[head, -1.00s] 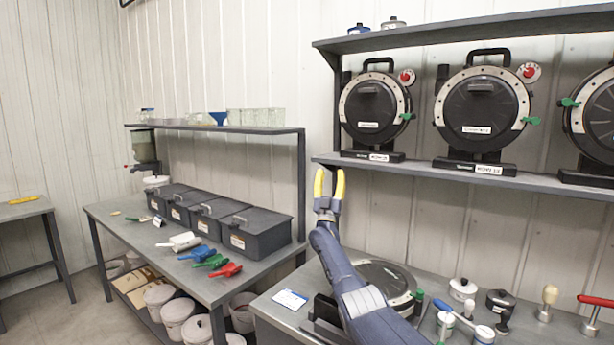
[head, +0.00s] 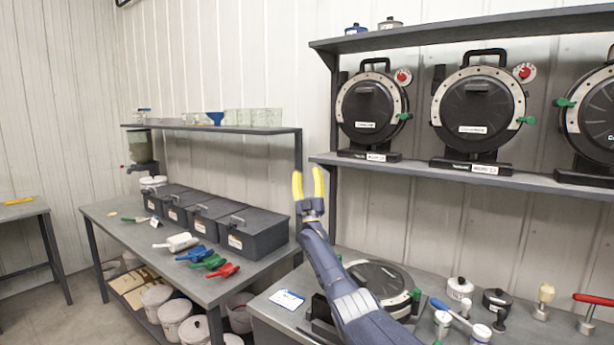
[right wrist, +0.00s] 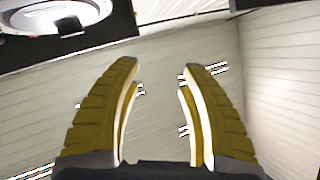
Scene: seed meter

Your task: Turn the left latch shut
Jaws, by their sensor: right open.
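My right gripper (head: 309,186) is raised above the near bench, its yellow fingers open and pointing up, with nothing between them. In the right wrist view the two yellow fingers (right wrist: 160,105) stand apart and empty. A round black seed meter (head: 378,284) lies on the bench, partly hidden behind my right forearm. A green latch (head: 415,294) shows at its right side. Its left side is covered by my arm, so I cannot see a left latch there. My left gripper is not in view.
Seed meters (head: 371,112) stand on the shelf (head: 430,176) at right, close to my right gripper. Grey bins (head: 254,232) and coloured scoops (head: 194,254) sit on the left bench. Pots (head: 459,287) and tools stand right of the lying meter. A card (head: 287,299) lies left of it.

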